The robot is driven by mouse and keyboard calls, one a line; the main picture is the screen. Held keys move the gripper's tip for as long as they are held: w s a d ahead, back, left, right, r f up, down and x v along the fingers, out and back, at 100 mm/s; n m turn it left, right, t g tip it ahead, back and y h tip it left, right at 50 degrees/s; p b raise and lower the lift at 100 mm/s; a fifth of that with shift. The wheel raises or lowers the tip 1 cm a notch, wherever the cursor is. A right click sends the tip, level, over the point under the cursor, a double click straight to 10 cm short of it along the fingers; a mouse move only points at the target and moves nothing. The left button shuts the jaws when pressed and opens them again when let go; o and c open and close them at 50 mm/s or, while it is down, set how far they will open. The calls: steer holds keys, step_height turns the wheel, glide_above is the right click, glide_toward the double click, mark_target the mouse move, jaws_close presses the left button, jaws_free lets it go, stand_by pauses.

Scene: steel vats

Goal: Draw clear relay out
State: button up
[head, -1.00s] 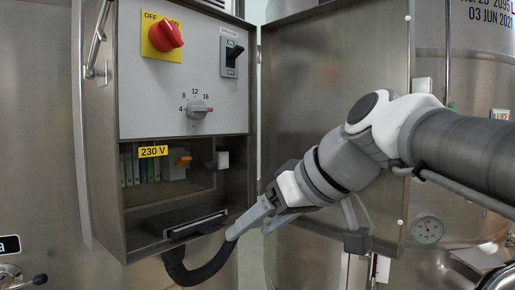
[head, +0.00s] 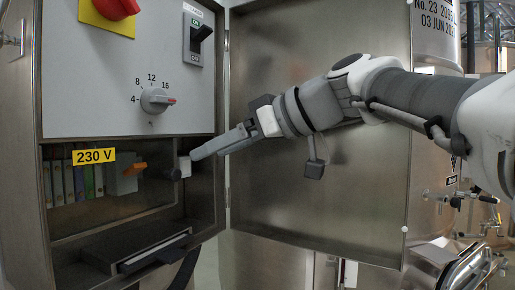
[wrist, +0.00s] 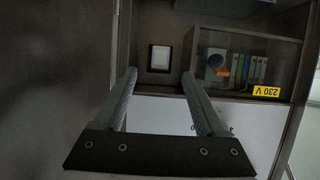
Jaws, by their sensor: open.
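The likely clear relay is a small pale block (head: 184,166) on a dark base at the right of the open cabinet's lower bay. In the wrist view it is a whitish square (wrist: 160,57) with a dark surround, seen end-on. My gripper (head: 196,155) reaches in from the right with its tips beside the block in the head view. In the wrist view my open gripper (wrist: 158,76) has its two fingers apart, with the block showing between and beyond the tips. Nothing is held. I cannot tell the remaining gap in depth.
A grey block with an orange lever (head: 130,169) and several coloured strips (head: 72,183) sit left of the relay. The control panel (head: 100,75) with knobs hangs above; a dark tray (head: 135,248) lies below. The open cabinet door (head: 320,200) stands at right.

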mark_target(186, 165)
steer(key=p+x, duration=0.1)
steer(key=x, duration=0.6)
steer(key=shift+s+f, duration=0.1)
jaws_close()
steer(key=c, duration=0.8)
jaws_free()
jaws_close()
steer(key=shift+d, duration=0.1)
steer(key=shift+s+d+b, duration=0.3)
steer(key=shift+d+b, duration=0.1)
steer(key=shift+d, duration=0.2)
steer(key=shift+s+d+b, duration=0.3)
steer(key=shift+d+b, duration=0.1)
steer(key=shift+d, duration=0.2)
steer(key=shift+s+d+b, duration=0.3)
steer(key=shift+d+b, duration=0.1)
steer(key=shift+d, duration=0.2)
